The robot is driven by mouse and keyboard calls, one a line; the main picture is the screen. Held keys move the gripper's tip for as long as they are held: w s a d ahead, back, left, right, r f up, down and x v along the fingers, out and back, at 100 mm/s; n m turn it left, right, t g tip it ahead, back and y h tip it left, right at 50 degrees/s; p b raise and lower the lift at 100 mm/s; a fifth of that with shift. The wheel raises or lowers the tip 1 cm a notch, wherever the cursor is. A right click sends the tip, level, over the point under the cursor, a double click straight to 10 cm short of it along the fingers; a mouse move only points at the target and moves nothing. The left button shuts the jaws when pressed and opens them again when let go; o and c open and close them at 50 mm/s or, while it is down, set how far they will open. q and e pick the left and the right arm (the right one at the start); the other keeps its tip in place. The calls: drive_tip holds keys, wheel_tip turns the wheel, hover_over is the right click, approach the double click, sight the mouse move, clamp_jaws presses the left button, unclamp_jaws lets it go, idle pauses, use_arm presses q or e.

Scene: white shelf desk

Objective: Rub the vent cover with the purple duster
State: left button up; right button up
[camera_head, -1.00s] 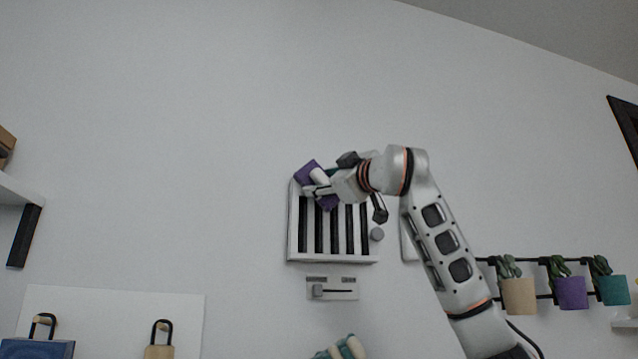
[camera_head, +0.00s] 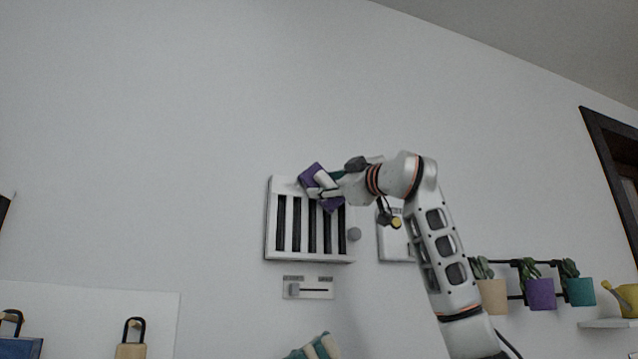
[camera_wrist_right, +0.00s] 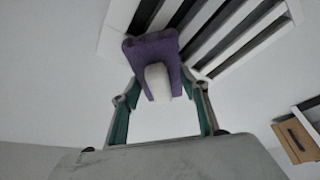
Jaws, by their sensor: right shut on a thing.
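The white vent cover (camera_head: 270,215) with dark vertical slots is on the wall. It also shows at the top of the right wrist view (camera_wrist_right: 232,40). My right gripper (camera_head: 322,190) is shut on the purple duster (camera_head: 312,176) by its pale handle, in front of the vent cover's upper right part. In the right wrist view the purple duster (camera_wrist_right: 150,48) sits between the fingers, over the vent's edge. I cannot tell whether its pad touches the slats. My left gripper is not in view.
Potted plants (camera_head: 541,293) hang on a rail farther right. The wall above is clear.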

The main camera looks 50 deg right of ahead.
drive_tip(key=shift+s+d, duration=1.1)
drive_tip(key=shift+d, duration=0.95)
drive_tip(key=shift+w+a+f+b, duration=0.1)
drive_tip(key=shift+w+a, duration=0.65)
drive_tip(key=shift+a, duration=0.6)
drive_tip(key=shift+w+a+r+b, duration=0.15)
drive_tip(key=shift+w+a, duration=0.55)
drive_tip(key=shift+a, duration=0.7)
drive_tip(key=shift+w+a+f+b, duration=0.15)
drive_tip(key=shift+w+a, duration=0.6)
drive_tip(key=shift+a, duration=0.6)
drive_tip(key=shift+w+a+b, duration=0.2)
drive_tip(key=shift+w+a, duration=0.25)
drive_tip(key=shift+a, duration=0.3)
drive_tip(key=shift+w+a+b, duration=0.2)
drive_tip(key=shift+w+a, duration=0.25)
drive_tip(key=shift+a, duration=0.35)
drive_tip(key=shift+w+a+b, duration=0.2)
drive_tip(key=shift+w+a, duration=0.25)
drive_tip(key=shift+a, duration=0.3)
